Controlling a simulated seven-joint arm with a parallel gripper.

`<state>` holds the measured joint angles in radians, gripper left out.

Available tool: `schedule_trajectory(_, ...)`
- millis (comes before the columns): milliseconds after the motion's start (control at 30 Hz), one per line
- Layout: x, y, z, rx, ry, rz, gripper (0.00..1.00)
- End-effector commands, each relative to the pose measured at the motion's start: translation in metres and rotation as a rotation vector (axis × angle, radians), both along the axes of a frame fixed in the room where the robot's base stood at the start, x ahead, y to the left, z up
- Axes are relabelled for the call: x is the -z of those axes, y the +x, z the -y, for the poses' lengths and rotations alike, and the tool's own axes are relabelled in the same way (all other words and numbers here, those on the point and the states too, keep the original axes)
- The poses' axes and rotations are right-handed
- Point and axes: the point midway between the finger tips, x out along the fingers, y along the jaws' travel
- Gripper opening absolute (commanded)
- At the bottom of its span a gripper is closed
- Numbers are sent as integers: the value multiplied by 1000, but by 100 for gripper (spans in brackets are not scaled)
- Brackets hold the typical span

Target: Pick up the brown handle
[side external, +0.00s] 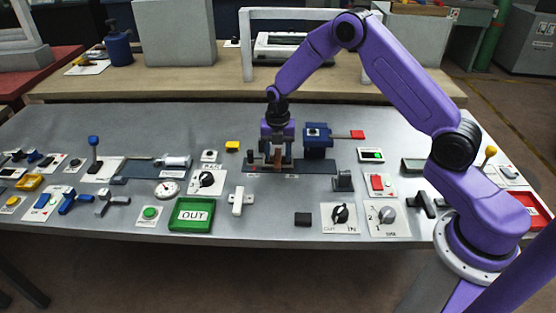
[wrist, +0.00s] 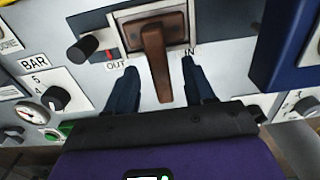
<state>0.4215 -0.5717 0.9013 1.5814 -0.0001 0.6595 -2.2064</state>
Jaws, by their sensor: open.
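The brown handle (wrist: 157,62) shows in the wrist view. It sticks out from a brown block in a light metal frame, between the labels OUT and IN. My gripper (wrist: 160,75) is open, with one dark finger on each side of the handle and visible gaps to it. In the side external view my gripper (side external: 277,150) points down over the middle of the panel and hides most of the handle.
A blue block (side external: 318,140) with a red-ended lever (side external: 350,134) stands close to the right of my gripper. In the wrist view a black cylindrical knob (wrist: 84,48) is left of the handle. A green OUT tray (side external: 190,215) and several switches and dials lie around.

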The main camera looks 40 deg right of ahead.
Motion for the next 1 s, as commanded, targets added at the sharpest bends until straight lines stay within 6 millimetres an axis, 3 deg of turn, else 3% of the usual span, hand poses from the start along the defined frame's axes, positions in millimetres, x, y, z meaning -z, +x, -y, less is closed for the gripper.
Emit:
schedule_trajectory(200,23,0,0,-1,0,0,53)
schedule_trajectory(467,24,0,0,0,0,1,53)
schedule_trajectory(600,24,0,0,0,1,1,8)
schedule_trajectory(633,24,0,0,0,0,1,0)
schedule_trajectory(1000,18,1,0,0,0,4,0)
